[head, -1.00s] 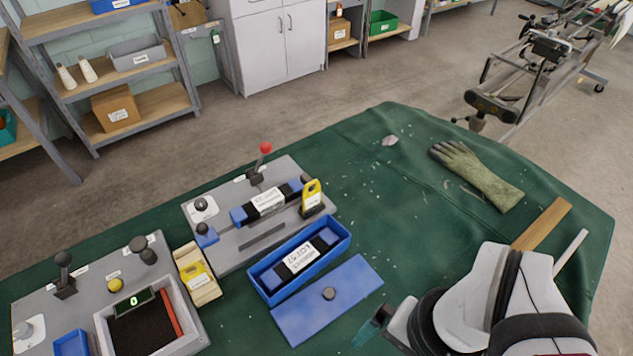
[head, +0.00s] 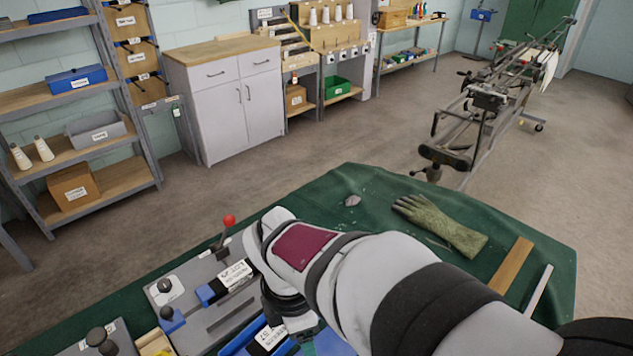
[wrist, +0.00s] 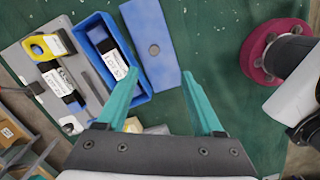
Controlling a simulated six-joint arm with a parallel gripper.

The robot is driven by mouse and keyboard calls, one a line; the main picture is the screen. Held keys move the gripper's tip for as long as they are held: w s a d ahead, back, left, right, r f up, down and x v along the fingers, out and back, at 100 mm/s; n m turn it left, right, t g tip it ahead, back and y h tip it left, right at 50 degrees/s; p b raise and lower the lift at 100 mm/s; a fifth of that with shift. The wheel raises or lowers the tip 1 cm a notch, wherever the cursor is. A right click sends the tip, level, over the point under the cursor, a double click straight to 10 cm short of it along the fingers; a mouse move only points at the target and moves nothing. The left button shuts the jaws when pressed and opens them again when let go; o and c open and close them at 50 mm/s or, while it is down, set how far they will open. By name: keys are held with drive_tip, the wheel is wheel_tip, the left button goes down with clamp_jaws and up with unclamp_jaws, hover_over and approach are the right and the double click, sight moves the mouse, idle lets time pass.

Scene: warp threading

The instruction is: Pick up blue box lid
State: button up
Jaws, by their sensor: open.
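The blue box lid (wrist: 168,68) is a flat blue plate with a round grey knob, lying on the green cloth beside the open blue box (wrist: 132,75) in the wrist view. My gripper (wrist: 160,71) has two teal fingers spread apart. Their tips appear on either side of the lid's near end, with nothing between them held; I cannot tell how high above it they are. In the head view my arm hides most of the lid, and only part of the blue box (head: 235,343) shows. The box holds a dark item with a white label.
A grey fixture (head: 180,318) with a red-knobbed lever (head: 229,221) stands left of the box. A green glove (head: 440,222), a wooden strip (head: 511,267) and a pale strip (head: 538,290) lie on the right of the cloth. The cloth's far middle is mostly clear.

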drive_tip(key=f+n, duration=0.1)
drive_tip(key=f, duration=0.4)
drive_tip(key=w+f+n, duration=0.1)
drive_tip(key=f, duration=1)
drive_tip(key=shift+w+a+f+n, duration=0.1)
drive_tip(key=shift+w+f+n, duration=0.1)
drive_tip(key=shift+f+n, duration=0.15)
clamp_jaws()
